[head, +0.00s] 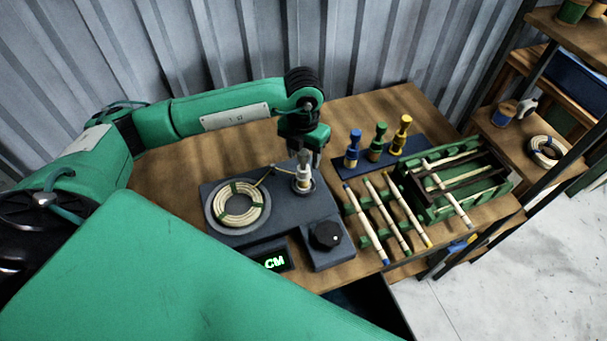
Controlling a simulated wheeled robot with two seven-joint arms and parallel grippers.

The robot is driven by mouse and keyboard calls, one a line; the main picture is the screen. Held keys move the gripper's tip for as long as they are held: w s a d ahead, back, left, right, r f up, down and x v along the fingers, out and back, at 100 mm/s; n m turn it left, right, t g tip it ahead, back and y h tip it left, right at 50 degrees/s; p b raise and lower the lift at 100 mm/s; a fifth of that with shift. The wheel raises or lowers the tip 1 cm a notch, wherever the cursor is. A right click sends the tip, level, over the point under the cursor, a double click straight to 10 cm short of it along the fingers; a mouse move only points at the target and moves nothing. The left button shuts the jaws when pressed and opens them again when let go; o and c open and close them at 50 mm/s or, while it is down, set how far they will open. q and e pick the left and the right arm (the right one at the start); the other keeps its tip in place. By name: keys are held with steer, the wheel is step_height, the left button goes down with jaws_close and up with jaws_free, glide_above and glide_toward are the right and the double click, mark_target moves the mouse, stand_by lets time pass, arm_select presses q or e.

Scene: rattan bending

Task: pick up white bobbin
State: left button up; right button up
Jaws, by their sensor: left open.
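The white bobbin (303,181) stands upright on a small round seat at the right of the dark grey winding machine (262,239). My left gripper (306,163) points down directly over the bobbin. Its jaws are open, with the fingers at the bobbin's upper part. I cannot tell whether they touch it, and the gripper hides the bobbin's top. A strand runs from the rattan coil (222,206) on the machine's round plate towards the bobbin. My right gripper is not in view.
Blue, green and yellow bobbins (378,142) stand on a dark blue base to the right. Several pale rods (389,213) lie on a green rack beside a green frame (473,205). A black knob (326,234) is on the machine's front. Shelves (515,135) stand at the right.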

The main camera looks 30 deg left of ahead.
arm_select(q)
jaws_close()
steer(key=shift+r, duration=0.1)
